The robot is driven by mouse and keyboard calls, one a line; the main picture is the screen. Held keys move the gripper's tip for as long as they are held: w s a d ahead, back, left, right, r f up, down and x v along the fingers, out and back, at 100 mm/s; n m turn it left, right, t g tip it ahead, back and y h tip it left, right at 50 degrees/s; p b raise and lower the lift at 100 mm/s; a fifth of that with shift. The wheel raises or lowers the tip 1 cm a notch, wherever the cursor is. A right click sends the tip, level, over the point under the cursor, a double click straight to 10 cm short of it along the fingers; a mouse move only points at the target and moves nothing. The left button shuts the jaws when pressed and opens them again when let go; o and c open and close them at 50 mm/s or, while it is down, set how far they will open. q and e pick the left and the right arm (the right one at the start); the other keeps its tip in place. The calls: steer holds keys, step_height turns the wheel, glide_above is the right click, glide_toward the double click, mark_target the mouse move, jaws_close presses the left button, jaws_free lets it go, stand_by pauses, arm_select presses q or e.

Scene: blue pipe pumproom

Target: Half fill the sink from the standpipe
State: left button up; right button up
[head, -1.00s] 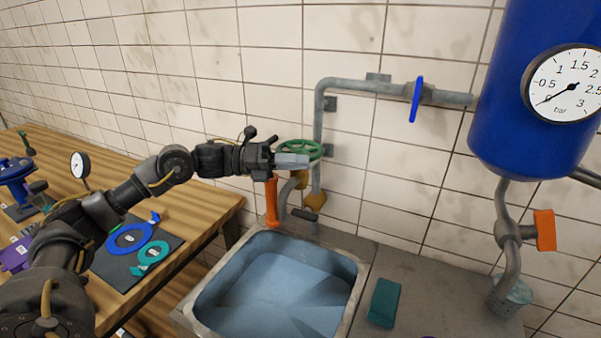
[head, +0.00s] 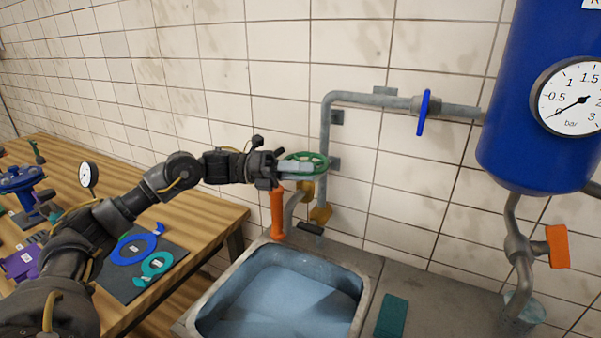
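The standpipe (head: 327,150) runs down the tiled wall behind the sink. Its green handwheel (head: 318,160) lies nearly flat above a brass-coloured body (head: 320,214). The sink (head: 364,290) is below, its basin bluish; pale blue water seems to stand in it, but I cannot tell its depth exactly. My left gripper (head: 296,168) reaches in from the left, and its pale fingers overlap the handwheel in the head view. I cannot tell whether they grip the rim or only lie against it. My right gripper is not in view.
A blue valve handle (head: 423,112) sits on the upper pipe. A blue tank with a gauge (head: 571,98) hangs at right. A teal block (head: 391,315) lies right of the sink. A wooden bench (head: 208,220) is left.

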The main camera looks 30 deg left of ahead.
arm_select(q)
steer(key=shift+s+a, duration=0.1)
steer(key=b+v, duration=0.4)
steer(key=v, duration=0.6)
steer(key=shift+a+b, duration=0.3)
steer(key=shift+a, duration=0.05)
